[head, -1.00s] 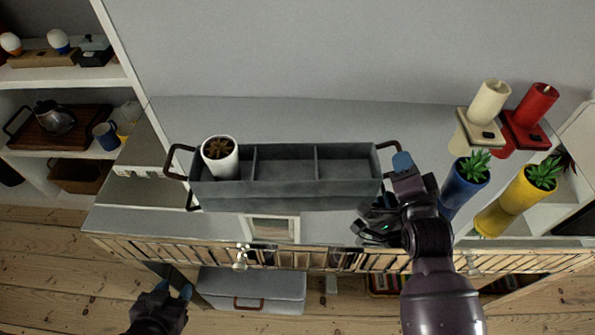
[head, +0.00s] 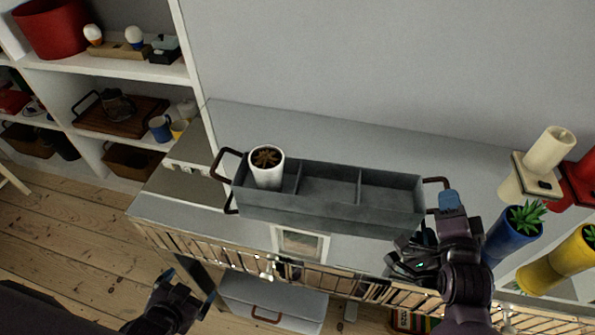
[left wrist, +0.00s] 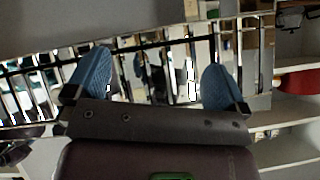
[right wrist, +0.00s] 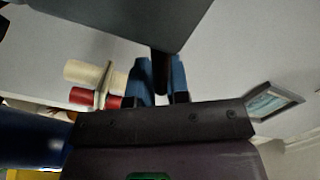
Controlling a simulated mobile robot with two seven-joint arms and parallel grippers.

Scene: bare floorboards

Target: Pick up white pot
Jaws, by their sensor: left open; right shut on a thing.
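The white pot (head: 266,168) with dark contents stands upright in the left compartment of a grey divided tray (head: 330,212). The tray has a brown handle at each end. My right gripper (head: 447,196) is at the tray's right end, shut on its right handle; in the right wrist view the blue fingertips (right wrist: 159,80) close around the dark handle bar. My left gripper (head: 190,288) is low at the front left, below the shelf top and apart from pot and tray. In the left wrist view its blue fingers (left wrist: 156,82) are wide apart and empty.
A picture frame (head: 300,242) lies in front of the tray. White shelves (head: 110,75) are at the left.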

